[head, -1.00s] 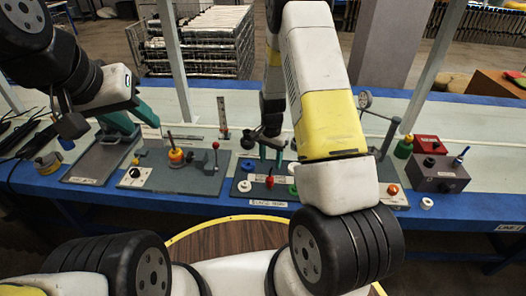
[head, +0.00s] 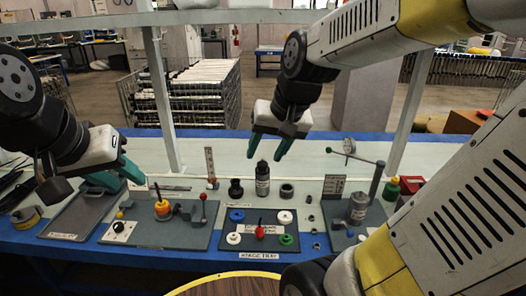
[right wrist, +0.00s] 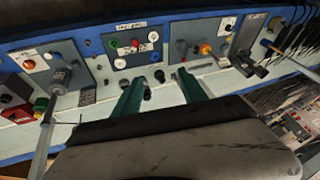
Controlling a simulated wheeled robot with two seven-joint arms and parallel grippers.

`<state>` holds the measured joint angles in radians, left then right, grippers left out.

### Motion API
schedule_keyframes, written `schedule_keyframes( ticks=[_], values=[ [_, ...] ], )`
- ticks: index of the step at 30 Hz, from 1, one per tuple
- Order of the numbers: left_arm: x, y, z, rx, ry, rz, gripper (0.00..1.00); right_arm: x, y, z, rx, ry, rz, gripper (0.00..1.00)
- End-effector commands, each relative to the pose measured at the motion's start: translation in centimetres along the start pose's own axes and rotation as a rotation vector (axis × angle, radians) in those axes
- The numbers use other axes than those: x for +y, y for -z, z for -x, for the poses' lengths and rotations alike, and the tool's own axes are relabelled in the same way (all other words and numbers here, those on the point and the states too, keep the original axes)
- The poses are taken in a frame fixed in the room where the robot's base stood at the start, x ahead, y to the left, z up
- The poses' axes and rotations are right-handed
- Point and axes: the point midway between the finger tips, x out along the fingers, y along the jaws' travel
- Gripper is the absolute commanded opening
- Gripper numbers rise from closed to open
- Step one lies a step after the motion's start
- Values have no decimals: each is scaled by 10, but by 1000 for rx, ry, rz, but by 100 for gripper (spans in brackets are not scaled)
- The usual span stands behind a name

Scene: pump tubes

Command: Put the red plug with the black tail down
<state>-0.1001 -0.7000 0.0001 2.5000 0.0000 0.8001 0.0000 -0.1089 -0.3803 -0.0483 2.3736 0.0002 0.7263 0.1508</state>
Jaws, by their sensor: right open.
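The red plug (head: 259,231) with a dark thin tail stands near the middle of the labelled staging tray (head: 222,241), among coloured rings. It also shows in the right wrist view (right wrist: 135,43). My right gripper (head: 266,156) is open and empty, raised above and behind the tray, clear of the plug. Its two teal fingers (right wrist: 159,78) are spread apart in the right wrist view, with nothing between them. My left gripper (head: 118,177) is at the left over a grey board, its teal fingers apart and nothing visible between them.
Blue (head: 237,215), white (head: 285,217) and green (head: 286,239) rings lie on the tray. A board with a yellow-orange part (head: 162,208) is left, a grey cylinder fixture (head: 357,208) right.

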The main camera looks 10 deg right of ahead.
Motion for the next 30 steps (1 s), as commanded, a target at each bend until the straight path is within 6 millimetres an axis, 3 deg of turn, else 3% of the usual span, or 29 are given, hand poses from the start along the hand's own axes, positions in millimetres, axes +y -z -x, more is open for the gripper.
schedule_keyframes(
  ticks=[3, 9, 25, 28, 30],
  values=[
    [0, 0, 0, 0, 0, 0, 36, -2, -27, 31, 63, 11, 89, 49],
    [0, 0, 0, 0, 0, 0, 36, -2, -54, 51, 112, 10, 178, 49],
    [0, 0, 0, 0, 0, 0, 36, -2, -58, 53, 119, 9, 192, 49],
    [0, 0, 0, 0, 0, 0, 36, -2, -58, 54, 119, 10, 191, 36],
    [0, 0, 0, 0, 0, 0, 36, -2, -58, 54, 119, 10, 191, 36]
  ],
)
